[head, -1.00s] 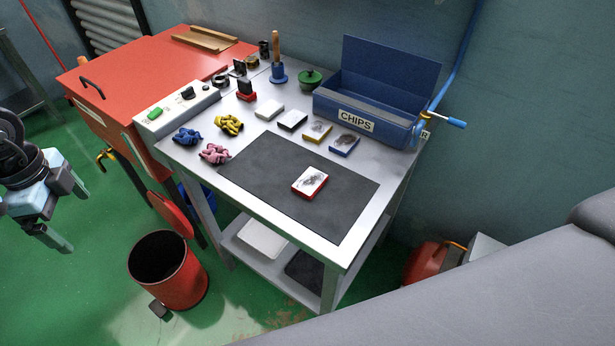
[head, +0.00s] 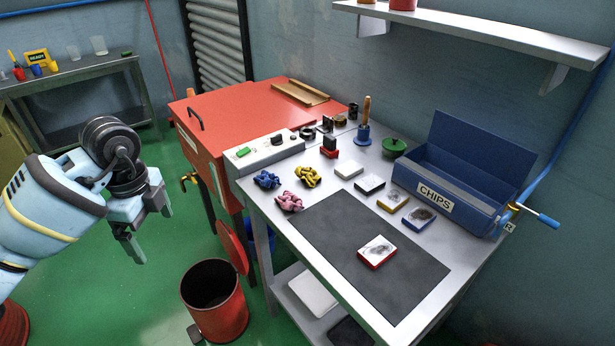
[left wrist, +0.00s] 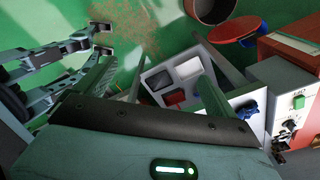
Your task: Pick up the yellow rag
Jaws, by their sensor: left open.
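The yellow rag (head: 308,176) lies crumpled on the grey cart top (head: 270,213), near its left end. A blue rag (head: 266,179) lies just left of it and a pink rag (head: 289,201) lies in front. My left gripper (head: 149,230) is open and empty, pointing down over the green floor, left of the cart and well apart from the rags. In the left wrist view the blue rag (left wrist: 248,111) shows at the cart's edge; I cannot make out the yellow rag there.
A control box (head: 268,152) and red cabinet (head: 225,114) stand behind the rags. A red bin (head: 215,300) stands on the floor before the cart. A dark mat (head: 335,235) bears a red-edged block (head: 377,252). A blue chips box (head: 450,200) stands at right.

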